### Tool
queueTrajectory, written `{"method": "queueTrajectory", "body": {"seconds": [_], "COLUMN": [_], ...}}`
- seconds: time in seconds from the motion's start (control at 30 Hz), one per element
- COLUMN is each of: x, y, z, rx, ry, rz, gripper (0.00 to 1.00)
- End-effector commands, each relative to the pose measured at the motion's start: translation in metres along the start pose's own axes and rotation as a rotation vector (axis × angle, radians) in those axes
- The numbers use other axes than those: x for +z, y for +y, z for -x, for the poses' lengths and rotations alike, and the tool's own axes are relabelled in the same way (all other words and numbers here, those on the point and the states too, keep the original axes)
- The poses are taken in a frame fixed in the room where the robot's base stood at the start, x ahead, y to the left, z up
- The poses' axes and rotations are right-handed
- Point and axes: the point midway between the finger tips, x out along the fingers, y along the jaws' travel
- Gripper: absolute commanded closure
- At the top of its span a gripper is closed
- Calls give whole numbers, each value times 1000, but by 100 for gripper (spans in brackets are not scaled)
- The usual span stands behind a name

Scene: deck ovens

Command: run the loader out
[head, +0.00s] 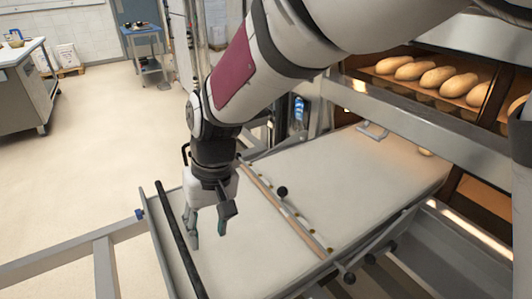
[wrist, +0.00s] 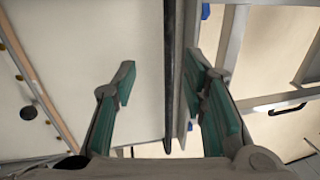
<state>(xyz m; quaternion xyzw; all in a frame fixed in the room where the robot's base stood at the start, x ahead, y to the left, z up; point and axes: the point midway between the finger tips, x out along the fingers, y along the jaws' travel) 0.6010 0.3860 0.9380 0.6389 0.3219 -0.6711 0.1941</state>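The loader (head: 345,170) is a long, pale, flat bed that reaches from the open floor side to the oven opening at right. A dark bar (head: 177,235) runs across its near left end; it also shows upright in the wrist view (wrist: 171,60), between my two fingers. A wooden strip (head: 285,212) with a black knob (head: 282,191) crosses the bed further in.
Loaves (head: 435,77) lie in the lit oven deck at right, behind steel rails (head: 400,115). A metal frame rail (head: 70,262) runs along the lower left. A steel bench (head: 25,88) and a blue trolley (head: 146,50) stand further off. The floor at left is clear.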

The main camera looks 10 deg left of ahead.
Motion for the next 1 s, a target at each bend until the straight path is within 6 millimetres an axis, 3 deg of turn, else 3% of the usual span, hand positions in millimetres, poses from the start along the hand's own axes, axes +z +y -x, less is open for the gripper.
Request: {"method": "queueTrajectory", "body": {"seconds": [0.03, 0.2, 0.37, 0.8, 1.0], "x": [-4, -8, -6, -3, -3], "y": [-6, -16, -17, -17, -17], "z": [-18, -36, -52, -136, -160], "rx": [-5, -12, -12, -12, -11], "ry": [-16, -32, -35, -35, -32], "rz": [15, 33, 33, 31, 32], "gripper": [61, 61, 61, 61, 61]}}
